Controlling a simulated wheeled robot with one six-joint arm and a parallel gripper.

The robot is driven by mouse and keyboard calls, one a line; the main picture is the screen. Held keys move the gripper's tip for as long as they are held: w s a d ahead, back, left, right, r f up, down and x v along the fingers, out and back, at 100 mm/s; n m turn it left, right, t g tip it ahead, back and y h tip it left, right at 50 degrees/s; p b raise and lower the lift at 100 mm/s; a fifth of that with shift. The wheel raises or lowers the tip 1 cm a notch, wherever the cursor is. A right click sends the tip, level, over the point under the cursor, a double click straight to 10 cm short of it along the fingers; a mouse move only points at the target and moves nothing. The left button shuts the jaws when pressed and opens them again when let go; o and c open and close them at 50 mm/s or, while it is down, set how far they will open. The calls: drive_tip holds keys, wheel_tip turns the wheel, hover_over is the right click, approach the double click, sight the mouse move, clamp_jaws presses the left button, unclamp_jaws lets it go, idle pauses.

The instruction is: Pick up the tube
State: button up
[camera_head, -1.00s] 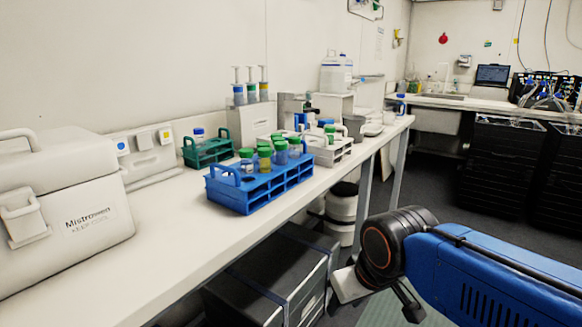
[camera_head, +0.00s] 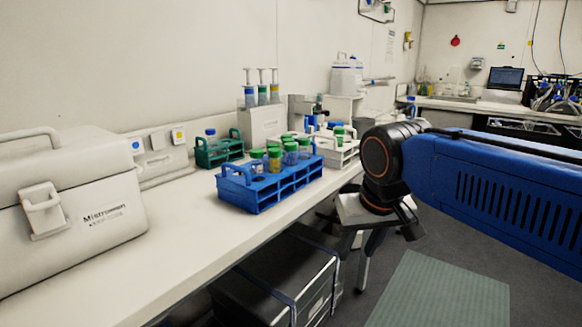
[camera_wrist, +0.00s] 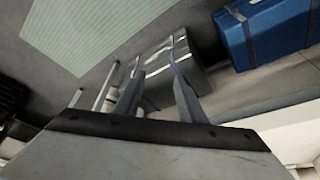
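Several tubes with green caps (camera_head: 290,154) stand upright in a blue rack (camera_head: 262,199) on the bench. A blue-capped tube (camera_head: 210,135) stands in a green rack (camera_head: 217,155) behind it, and a green-capped tube (camera_head: 339,134) is at the white rack (camera_head: 345,155). I cannot tell which tube is meant. My gripper (camera_head: 382,238) points downward off the bench's front edge, right of the blue rack. In the wrist view my gripper (camera_wrist: 158,55) has its two fingers apart with nothing between them. No tube shows in that view.
A white cooler box (camera_head: 70,195) fills the left bench end. White bench surface (camera_head: 150,235) is clear in front of the racks. A dark case (camera_head: 275,275) sits under the bench. A green mat (camera_head: 440,290) lies on the floor. Pump bottles (camera_head: 262,92) stand behind.

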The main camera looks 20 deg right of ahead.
drive_tip(key=w+a+r+m+g+h, duration=0.1)
drive_tip(key=w+a+r+m, duration=0.1)
drive_tip(key=w+r, duration=0.7)
drive_tip(key=w+a+r+m+h, duration=0.1)
drive_tip(key=w+a+r+m, duration=0.15)
drive_tip(key=w+r, duration=0.65)
drive_tip(key=m+h, duration=0.1)
drive_tip(key=m, duration=0.4)
approach(290, 144)
drive_tip(key=shift+x, duration=3.75)
clamp_jaws()
